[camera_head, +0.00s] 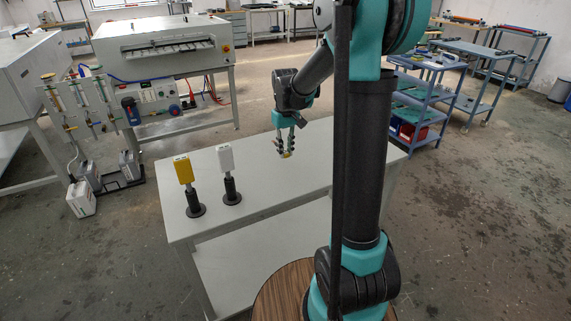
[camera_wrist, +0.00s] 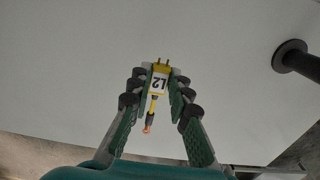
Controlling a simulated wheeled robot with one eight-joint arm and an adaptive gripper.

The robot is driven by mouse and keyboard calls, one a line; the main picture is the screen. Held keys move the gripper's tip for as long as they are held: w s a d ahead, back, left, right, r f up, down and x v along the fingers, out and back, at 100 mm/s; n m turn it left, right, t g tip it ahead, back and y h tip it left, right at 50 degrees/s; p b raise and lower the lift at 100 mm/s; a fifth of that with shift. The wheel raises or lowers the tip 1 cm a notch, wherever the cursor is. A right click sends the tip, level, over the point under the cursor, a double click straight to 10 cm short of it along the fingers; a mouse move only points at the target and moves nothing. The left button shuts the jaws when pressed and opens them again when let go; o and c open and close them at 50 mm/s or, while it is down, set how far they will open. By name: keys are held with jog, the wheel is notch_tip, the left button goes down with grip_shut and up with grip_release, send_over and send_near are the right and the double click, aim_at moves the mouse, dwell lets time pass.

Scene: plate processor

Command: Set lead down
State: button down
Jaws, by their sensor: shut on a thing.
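A yellow lead (camera_wrist: 159,88) with a white label reading "L2" is held between the fingers of my gripper (camera_wrist: 160,85) in the wrist view. Two prongs point away from the gripper and a thin stem with an orange tip points back towards it. In the head view my gripper (camera_head: 285,146) points down above the white table (camera_head: 290,180), right of the two stands. The lead is small and mostly hidden between the fingers there. I cannot tell the exact gap to the tabletop.
A yellow block (camera_head: 184,170) and a white block (camera_head: 225,157) stand on black round-based holders at the table's left. One holder's black base (camera_wrist: 291,55) shows at the right in the wrist view. A blue cart (camera_head: 418,105) stands behind right. The tabletop around my gripper is clear.

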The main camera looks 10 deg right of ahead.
aim_at(286, 171)
jog(key=shift+f, duration=3.1)
jog(key=shift+f, duration=0.1)
jog(key=c, duration=1.4)
grip_release()
